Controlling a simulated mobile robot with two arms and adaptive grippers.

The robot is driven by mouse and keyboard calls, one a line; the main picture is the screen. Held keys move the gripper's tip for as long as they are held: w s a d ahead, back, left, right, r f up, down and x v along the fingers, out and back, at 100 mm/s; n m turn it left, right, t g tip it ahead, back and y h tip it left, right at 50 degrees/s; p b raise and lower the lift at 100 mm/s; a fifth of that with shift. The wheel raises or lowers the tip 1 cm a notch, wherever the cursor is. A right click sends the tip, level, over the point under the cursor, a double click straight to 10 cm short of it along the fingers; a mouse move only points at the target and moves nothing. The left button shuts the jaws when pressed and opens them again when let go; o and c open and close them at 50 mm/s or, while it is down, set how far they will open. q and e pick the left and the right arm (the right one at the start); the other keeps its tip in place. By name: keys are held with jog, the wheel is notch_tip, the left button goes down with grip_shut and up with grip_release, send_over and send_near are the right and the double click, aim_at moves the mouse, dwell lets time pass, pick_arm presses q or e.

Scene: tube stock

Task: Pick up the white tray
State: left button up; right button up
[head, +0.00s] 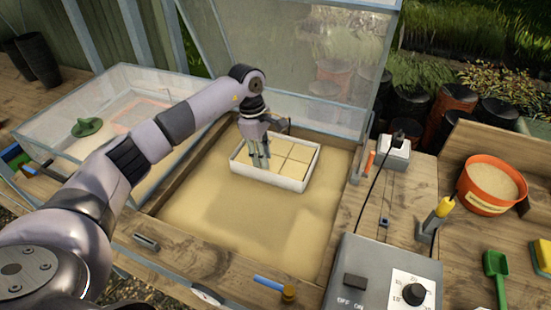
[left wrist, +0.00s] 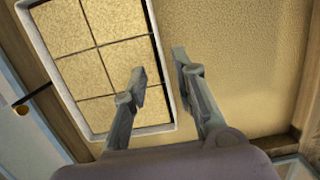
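The white tray (head: 282,183) is a shallow rectangle split into several square cells of sandy fill. It lies flat on the sand in the open glass-lidded box. It fills the left part of the left wrist view (left wrist: 161,62). My left gripper (head: 260,163) points down at the tray's front side in the head view. In the left wrist view its two fingers (left wrist: 159,66) stand apart with the tray's long wall showing between them. I cannot tell whether either finger touches the wall. My right gripper is not in view.
The box's wooden frame (head: 205,262) surrounds the sand, with bare sand (head: 235,225) in front of the tray. A raised glass lid (head: 300,60) stands behind. A grey control box (head: 385,275) and an orange tub (head: 487,205) stand to the right.

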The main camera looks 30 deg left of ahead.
aim_at(264, 171)
pick_arm(q)
notch_tip(264, 171, down, 4)
jog(key=shift+f+p, duration=0.2)
jog(key=shift+p, duration=0.7)
jog(key=shift+f, duration=0.4)
jog(key=shift+c, duration=0.2)
grip_shut()
jog(key=shift+r, duration=0.15)
